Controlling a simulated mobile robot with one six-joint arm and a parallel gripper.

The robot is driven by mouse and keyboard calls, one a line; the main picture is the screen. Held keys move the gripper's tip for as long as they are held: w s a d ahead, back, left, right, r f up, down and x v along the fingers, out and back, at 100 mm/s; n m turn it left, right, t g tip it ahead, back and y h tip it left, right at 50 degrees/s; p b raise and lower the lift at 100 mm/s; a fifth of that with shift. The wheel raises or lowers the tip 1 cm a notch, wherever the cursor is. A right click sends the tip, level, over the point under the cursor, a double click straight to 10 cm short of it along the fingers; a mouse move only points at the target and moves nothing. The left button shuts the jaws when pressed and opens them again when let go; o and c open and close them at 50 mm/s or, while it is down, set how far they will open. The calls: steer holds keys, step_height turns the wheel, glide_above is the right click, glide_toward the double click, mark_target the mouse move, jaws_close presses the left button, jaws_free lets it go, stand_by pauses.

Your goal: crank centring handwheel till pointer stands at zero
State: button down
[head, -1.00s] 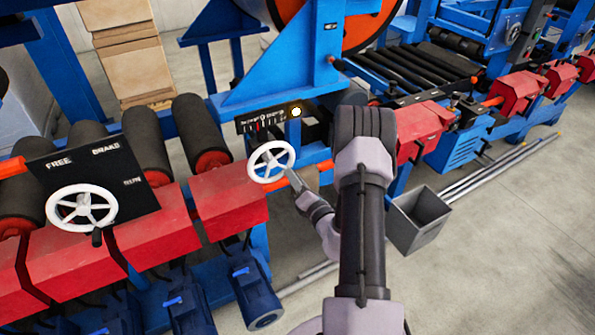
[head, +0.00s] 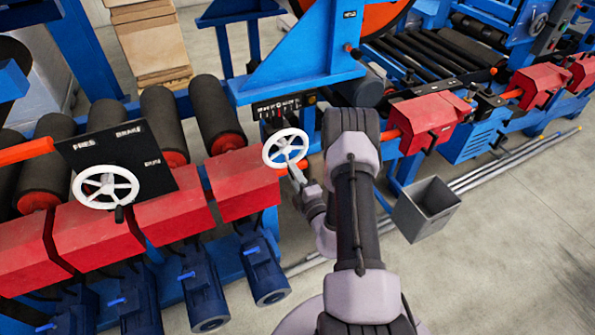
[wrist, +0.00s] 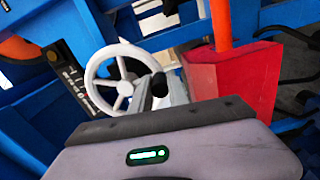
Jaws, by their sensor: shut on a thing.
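The white centring handwheel (head: 285,149) stands upright below a dark scale plate (head: 280,106) on the blue frame. My gripper (head: 295,170) is at the wheel's lower right rim, shut on its crank handle. In the wrist view the handwheel (wrist: 123,88) is just beyond the fingers. The black handle (wrist: 160,88) shows end-on between the fingers of my gripper (wrist: 162,92). The scale plate (wrist: 75,82) is at the left there, with pale marks. The pointer's position is too small to read.
A second white handwheel (head: 105,187) sits on a black panel (head: 150,170) at the left. Red guards (head: 245,185) and black rollers (head: 218,118) line the machine. A grey bin (head: 427,208) stands at the right. Open floor (head: 500,260) lies at the lower right.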

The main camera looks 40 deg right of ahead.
steer(key=shift+a+m, duration=0.25)
steer(key=shift+m, duration=0.15)
steer(key=c, duration=1.3)
jaws_free()
